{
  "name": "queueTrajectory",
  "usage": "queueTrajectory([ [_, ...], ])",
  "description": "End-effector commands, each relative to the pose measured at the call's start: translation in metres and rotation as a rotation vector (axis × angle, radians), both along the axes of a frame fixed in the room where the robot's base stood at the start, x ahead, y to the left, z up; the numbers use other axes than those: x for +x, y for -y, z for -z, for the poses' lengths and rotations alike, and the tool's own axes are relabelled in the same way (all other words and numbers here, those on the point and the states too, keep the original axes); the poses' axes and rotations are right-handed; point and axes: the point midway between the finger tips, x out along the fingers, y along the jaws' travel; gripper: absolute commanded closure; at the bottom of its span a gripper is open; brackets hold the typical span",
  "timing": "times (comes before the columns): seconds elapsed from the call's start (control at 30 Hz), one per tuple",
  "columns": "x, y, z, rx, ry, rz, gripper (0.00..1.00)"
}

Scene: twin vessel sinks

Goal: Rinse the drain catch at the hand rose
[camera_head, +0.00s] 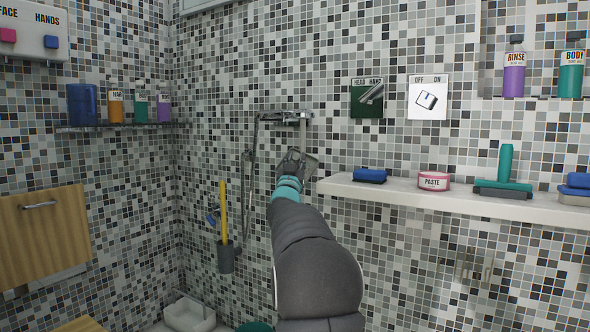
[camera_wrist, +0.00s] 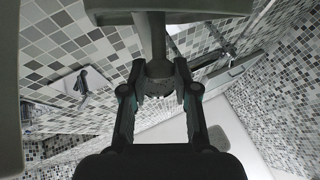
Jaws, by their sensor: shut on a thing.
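My gripper (camera_head: 293,165) is raised in front of the tiled wall, just below the chrome wall fitting (camera_head: 285,117). In the wrist view my gripper (camera_wrist: 159,82) is shut on a grey thing with a stem (camera_wrist: 153,40). I cannot tell whether this is the drain catch. A thin hose (camera_head: 246,185) hangs left of the gripper. The hand rose itself is not clear to me. The HEAD/HAND lever (camera_head: 371,93) is on a green plate and tilts to the upper right. The OFF/ON lever (camera_head: 429,101) is on a white plate.
A white shelf (camera_head: 450,198) juts out right of my arm, with a blue sponge (camera_head: 369,175), a pink paste tub (camera_head: 434,181) and a teal squeegee (camera_head: 505,165). A dark holder (camera_head: 226,257) with a yellow-handled tool hangs at lower left. A wooden panel (camera_head: 42,235) stands further left.

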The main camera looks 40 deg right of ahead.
Motion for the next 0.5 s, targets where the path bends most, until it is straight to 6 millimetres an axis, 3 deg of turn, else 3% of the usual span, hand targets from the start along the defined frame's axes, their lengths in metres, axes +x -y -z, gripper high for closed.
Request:
queueTrajectory([
  [0.5,-0.0070,0.0078,-0.0003,0.000,0.000,-0.001,1.00],
])
